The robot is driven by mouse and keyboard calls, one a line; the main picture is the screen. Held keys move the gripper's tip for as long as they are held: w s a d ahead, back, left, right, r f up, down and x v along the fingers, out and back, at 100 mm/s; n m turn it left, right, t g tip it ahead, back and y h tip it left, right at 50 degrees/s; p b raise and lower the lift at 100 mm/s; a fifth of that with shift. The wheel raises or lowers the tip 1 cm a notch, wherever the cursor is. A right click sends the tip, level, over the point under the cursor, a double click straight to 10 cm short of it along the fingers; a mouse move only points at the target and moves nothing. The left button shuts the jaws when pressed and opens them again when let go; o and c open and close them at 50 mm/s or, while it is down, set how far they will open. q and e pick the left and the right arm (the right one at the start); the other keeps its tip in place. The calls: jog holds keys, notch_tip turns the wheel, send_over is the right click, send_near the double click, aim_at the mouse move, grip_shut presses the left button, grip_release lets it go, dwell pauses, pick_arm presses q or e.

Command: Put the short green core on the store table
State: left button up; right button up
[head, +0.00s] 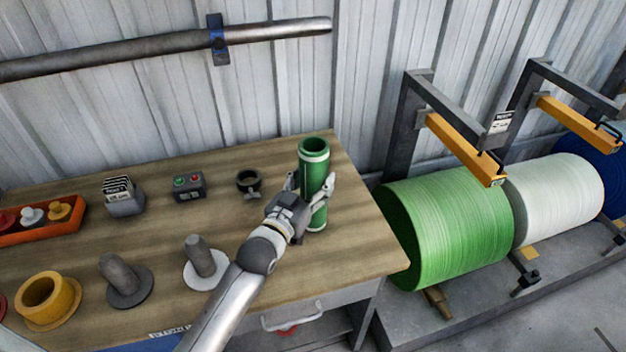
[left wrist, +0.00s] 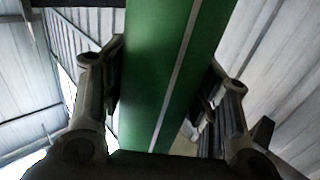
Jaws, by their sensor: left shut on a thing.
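The green core (head: 314,160) is an upright hollow tube with pale bands near its ends, at the right part of the wooden table (head: 350,255). My left gripper (head: 312,187) is shut around its middle, with a finger on each side. In the left wrist view the green core (left wrist: 172,75) runs between the two fingers of my left gripper (left wrist: 165,95), with a pale stripe along it. I cannot tell whether its lower end touches the table top. My right gripper is not in view.
On the table stand a black clamp ring (head: 249,183), a button box (head: 189,185), a card holder (head: 123,196), grey pegs on round bases (head: 201,262), a yellow flanged ring (head: 48,301) and an orange tray (head: 40,234). Large green (head: 450,225) and white rolls (head: 555,197) stand right.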

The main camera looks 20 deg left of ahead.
pick_arm(q)
jog(key=shift+f, duration=0.15)
jog(key=o, duration=1.3)
jog(key=shift+r, duration=0.2)
jog(key=s, duration=0.4)
jog(key=s+a+b, duration=0.1)
jog(key=s, duration=0.3)
jog(key=s+a, duration=0.1)
jog(key=s, duration=0.3)
jog(key=shift+f+b, duration=0.1)
jog(key=shift+b, duration=0.2)
